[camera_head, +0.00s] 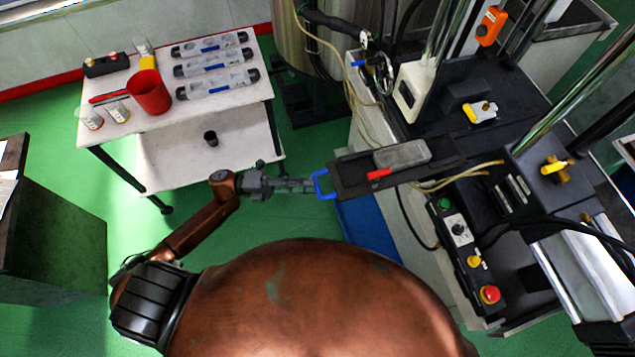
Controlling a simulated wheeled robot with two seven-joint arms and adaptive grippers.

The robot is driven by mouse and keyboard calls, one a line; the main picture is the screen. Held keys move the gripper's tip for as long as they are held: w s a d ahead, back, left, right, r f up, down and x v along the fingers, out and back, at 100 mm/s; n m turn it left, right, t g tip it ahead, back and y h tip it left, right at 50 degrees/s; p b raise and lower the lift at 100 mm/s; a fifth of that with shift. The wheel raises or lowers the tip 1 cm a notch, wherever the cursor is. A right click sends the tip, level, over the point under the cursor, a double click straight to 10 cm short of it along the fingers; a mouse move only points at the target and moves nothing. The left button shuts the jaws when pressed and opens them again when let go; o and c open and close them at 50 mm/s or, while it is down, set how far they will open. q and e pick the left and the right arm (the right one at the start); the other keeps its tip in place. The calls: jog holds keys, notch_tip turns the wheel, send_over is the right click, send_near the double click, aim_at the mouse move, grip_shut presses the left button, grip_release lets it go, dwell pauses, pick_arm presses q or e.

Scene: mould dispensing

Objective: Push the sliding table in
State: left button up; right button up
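The sliding table (349,181) is a dark plate that sticks out to the left from the machine. It has a blue handle (322,185) at its left end. A grey mould block (402,155) with a red tab (379,174) lies on the plate. My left gripper (312,185) is at the blue handle, its fingers pointing right and touching or nearly touching it. Whether its fingers are closed around the handle is too small to tell. My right gripper is not in view.
The machine has a control panel with a red button (490,294) and hoses beside the plate. A white table (187,122) with a red cup (149,92) and clear moulds stands at the upper left. Green floor (290,220) is free between the table and me.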

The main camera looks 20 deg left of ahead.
aim_at(317, 185)
pick_arm(q)
jog(key=x, duration=0.3)
jog(key=shift+d, duration=0.2)
grip_shut()
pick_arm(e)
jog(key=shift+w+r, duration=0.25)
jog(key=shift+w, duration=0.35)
